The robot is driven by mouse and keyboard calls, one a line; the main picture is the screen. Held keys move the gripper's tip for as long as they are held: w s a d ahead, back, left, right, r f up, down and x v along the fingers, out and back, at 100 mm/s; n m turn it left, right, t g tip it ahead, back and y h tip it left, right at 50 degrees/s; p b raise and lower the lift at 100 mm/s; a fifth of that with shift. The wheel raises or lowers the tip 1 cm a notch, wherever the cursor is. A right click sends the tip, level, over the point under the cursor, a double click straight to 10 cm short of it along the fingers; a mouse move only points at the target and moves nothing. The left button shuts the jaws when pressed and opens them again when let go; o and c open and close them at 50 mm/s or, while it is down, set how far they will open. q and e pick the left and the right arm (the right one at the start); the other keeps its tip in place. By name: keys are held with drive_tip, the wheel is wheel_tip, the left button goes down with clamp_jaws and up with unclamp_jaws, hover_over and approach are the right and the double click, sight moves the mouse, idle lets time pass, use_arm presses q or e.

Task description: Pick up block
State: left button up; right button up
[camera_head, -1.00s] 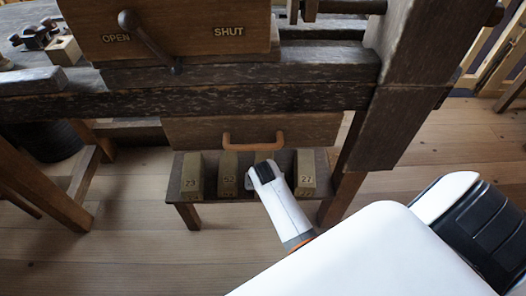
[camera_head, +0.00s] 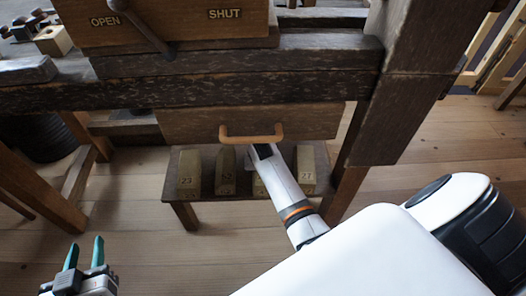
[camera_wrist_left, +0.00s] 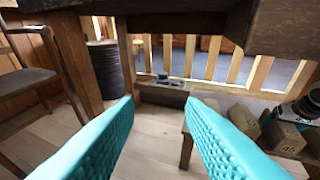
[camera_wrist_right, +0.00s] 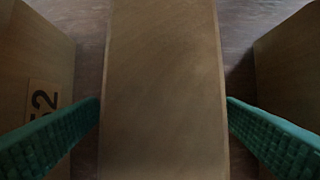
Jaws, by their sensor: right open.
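Several numbered wooden blocks stand in a row on a low bench (camera_head: 235,199): block 23 (camera_head: 189,174), block 52 (camera_head: 225,172), a third block (camera_head: 260,187) partly hidden by my right arm, and block 27 (camera_head: 306,165). The left wrist view shows a block marked 45 (camera_wrist_left: 288,138). My right gripper (camera_wrist_right: 163,100) is open, its teal fingers on either side of a plain-topped block (camera_wrist_right: 165,60) next to block 52; I cannot tell whether they touch it. My left gripper (camera_head: 85,252) is open and empty, low at the left, away from the blocks.
A drawer with an orange handle (camera_head: 251,133) hangs on the heavy workbench (camera_head: 220,92) just above the blocks. Bench legs (camera_head: 35,180) stand at the left. The floor (camera_head: 140,235) in front is clear.

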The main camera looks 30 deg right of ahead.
drive_tip(key=shift+b+x, duration=0.4)
drive_tip(key=shift+x, duration=0.6)
drive_tip(key=shift+f, duration=0.15)
use_arm(q)
drive_tip(key=r+t, duration=0.1)
drive_tip(key=r+t+h, duration=0.1)
drive_tip(key=r, duration=0.1)
drive_tip(key=w+d+r+t, duration=0.1)
drive_tip(key=shift+r, duration=0.35)
drive_tip(key=shift+w, duration=0.1)
use_arm(e)
drive_tip(key=c, duration=1.3)
